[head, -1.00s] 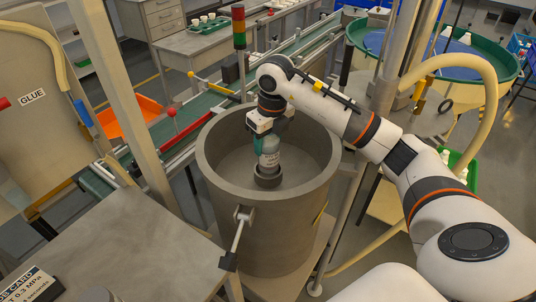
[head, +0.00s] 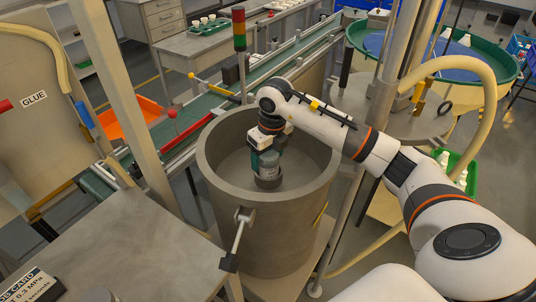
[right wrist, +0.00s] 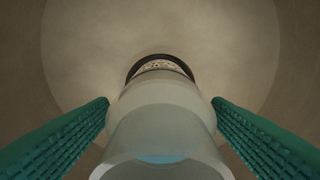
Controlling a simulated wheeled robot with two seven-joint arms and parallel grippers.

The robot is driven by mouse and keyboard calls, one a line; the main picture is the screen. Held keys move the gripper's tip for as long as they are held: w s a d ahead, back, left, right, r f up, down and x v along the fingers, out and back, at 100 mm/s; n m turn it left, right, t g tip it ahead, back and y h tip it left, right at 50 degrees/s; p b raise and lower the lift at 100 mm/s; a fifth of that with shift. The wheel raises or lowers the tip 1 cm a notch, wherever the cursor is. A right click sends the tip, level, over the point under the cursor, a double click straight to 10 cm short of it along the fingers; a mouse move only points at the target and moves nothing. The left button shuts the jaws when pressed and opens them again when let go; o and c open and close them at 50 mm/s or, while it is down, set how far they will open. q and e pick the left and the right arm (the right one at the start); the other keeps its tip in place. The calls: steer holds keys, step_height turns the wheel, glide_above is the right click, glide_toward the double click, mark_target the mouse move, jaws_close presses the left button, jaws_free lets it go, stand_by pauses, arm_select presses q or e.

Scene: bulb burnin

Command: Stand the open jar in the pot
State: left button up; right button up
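The pot (head: 278,235) is a large grey open-topped vessel in the middle of the head view. The jar (head: 269,169) is pale with a printed label and stands roughly upright inside it. Its lower end sits in a dark ring (head: 268,184) low in the pot. My right gripper (head: 264,158) reaches down into the pot, its teal fingers at the jar's sides. In the right wrist view the jar (right wrist: 160,125) lies between both ribbed fingers, which appear to press on it. The dark ring (right wrist: 160,56) surrounds its far end. My left gripper is out of view.
A grey table (head: 120,245) stands at front left with a printed card (head: 32,285). A handled clamp (head: 238,235) juts from the pot's front wall. A metal post (head: 385,100) rises right of the pot. A conveyor (head: 215,100) with a signal light (head: 239,30) runs behind.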

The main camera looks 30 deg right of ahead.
steer(key=shift+r, duration=0.1)
steer(key=r, duration=0.4)
steer(key=s+r, duration=0.1)
steer(key=r, duration=0.3)
steer(key=r+b, duration=0.1)
steer(key=r, duration=0.3)
steer(key=shift+s+d, duration=0.1)
steer(key=shift+s, duration=0.15)
